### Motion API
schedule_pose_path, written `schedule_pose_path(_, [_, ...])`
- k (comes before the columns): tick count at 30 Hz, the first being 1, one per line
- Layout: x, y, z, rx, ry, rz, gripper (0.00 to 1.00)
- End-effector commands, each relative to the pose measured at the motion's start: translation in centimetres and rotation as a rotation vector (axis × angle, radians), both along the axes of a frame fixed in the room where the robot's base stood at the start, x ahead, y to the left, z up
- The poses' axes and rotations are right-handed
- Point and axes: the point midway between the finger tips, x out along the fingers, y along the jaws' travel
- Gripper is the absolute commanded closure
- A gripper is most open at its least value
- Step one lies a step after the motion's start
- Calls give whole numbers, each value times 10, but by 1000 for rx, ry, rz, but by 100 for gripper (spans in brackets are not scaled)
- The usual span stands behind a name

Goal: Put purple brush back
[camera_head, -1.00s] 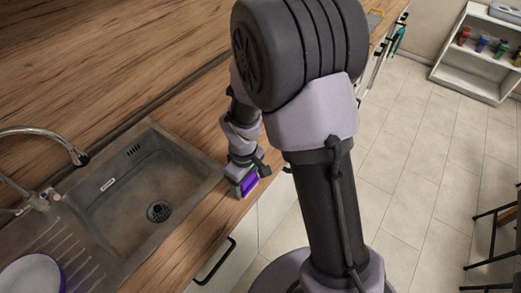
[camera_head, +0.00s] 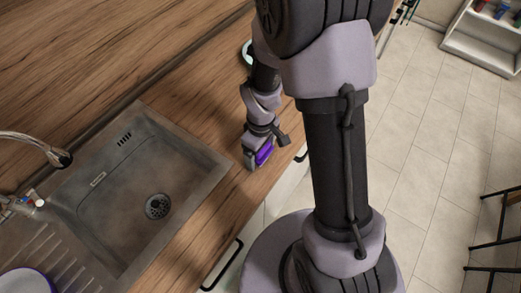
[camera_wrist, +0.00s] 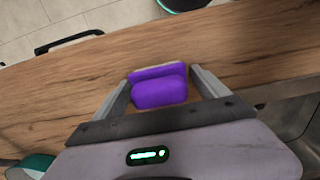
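The purple brush (camera_wrist: 160,92) sits between the two fingers of my gripper (camera_wrist: 160,78) in the wrist view, with a pale strip along its far edge. In the head view the brush (camera_head: 265,152) shows purple at the end of my gripper (camera_head: 258,158), over the front part of the wooden counter (camera_head: 185,90), just right of the sink. Whether the brush touches the counter is unclear.
The grey sink (camera_head: 120,205) with a tap (camera_head: 45,152) lies left of my gripper. A plate (camera_head: 25,282) is at the lower left. A teal-rimmed item (camera_head: 246,52) is partly hidden behind my arm. Counter left of my arm is clear. A white shelf (camera_head: 480,50) stands far right.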

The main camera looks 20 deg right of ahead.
Motion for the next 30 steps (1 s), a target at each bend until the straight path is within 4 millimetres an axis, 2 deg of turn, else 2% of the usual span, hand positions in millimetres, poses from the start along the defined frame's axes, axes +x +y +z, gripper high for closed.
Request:
schedule_pose_path(8, [0, 0, 0, 0, 0, 0, 10])
schedule_pose_path(11, [0, 0, 9, 0, -1, 0, 10])
schedule_pose_path(14, [1, 0, 31, 0, -5, 0, 10])
schedule_pose_path(18, [1, 0, 75, 0, -6, -1, 10])
schedule_pose_path(21, [1, 0, 99, -1, -4, 1, 10])
schedule_pose_path(28, [-1, 1, 132, 3, -14, -23, 10])
schedule_pose_path(29, [-2, 1, 142, 7, -30, -50, 10])
schedule_pose_path(30, [-5, 3, 159, 18, -61, -109, 10])
